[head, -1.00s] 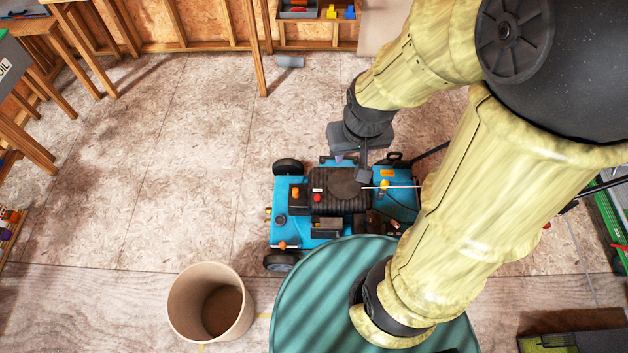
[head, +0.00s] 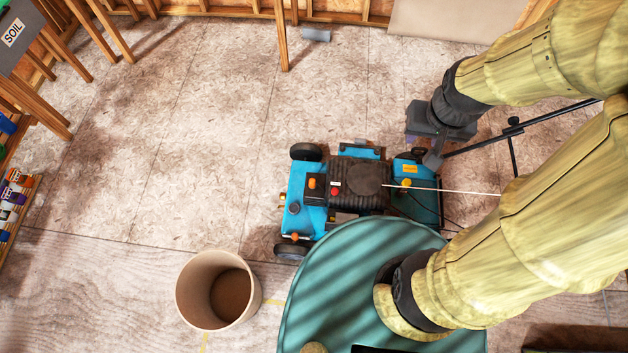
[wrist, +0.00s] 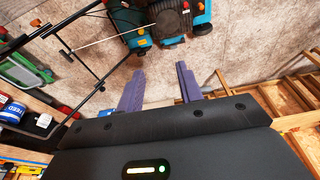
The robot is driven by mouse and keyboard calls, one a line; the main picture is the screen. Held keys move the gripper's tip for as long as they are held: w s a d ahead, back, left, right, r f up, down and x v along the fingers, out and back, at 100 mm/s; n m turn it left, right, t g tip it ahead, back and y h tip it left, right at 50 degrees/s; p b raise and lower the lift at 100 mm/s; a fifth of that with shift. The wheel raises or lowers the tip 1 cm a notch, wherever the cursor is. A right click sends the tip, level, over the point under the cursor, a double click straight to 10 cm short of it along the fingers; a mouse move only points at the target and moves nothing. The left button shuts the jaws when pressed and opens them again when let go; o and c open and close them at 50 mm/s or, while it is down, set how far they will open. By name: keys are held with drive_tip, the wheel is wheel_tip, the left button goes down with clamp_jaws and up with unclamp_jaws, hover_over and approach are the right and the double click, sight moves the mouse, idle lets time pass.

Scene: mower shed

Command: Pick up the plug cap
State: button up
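A blue mower (head: 318,196) with a black engine (head: 357,186) stands on the floor; it also shows at the top of the wrist view (wrist: 186,18). It carries small orange, red and black caps: an orange one (head: 312,183), a red one (head: 335,191) and a yellow-orange one (head: 406,183). I cannot tell which of these, if any, is the plug cap. My gripper (head: 424,150) is above the mower's right rear, apart from it. In the wrist view, its purple fingers (wrist: 160,86) are spread with nothing between them.
A beige bin (head: 185,295) stands at the front left. The mower's dark handle (head: 512,128) reaches to the right. A thin pale rod (head: 455,190) extends right from the engine. A shelf with cans (head: 15,200) stands at the far left. The floor left of the mower is clear.

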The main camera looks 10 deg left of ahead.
drive_tip(key=o, duration=0.3)
drive_tip(key=shift+f, duration=0.15)
drive_tip(key=shift+o, duration=0.2)
drive_tip(key=m+g+b, duration=0.3)
drive_tip(key=b, duration=3.3)
hover_over(312, 180)
wheel_tip(312, 180, down, 56)
drive_tip(key=shift+w+r, duration=0.1)
drive_tip(key=shift+r, duration=0.1)
wheel_tip(312, 180, down, 12)
drive_tip(key=b, duration=0.4)
drive_tip(key=shift+f, duration=0.15)
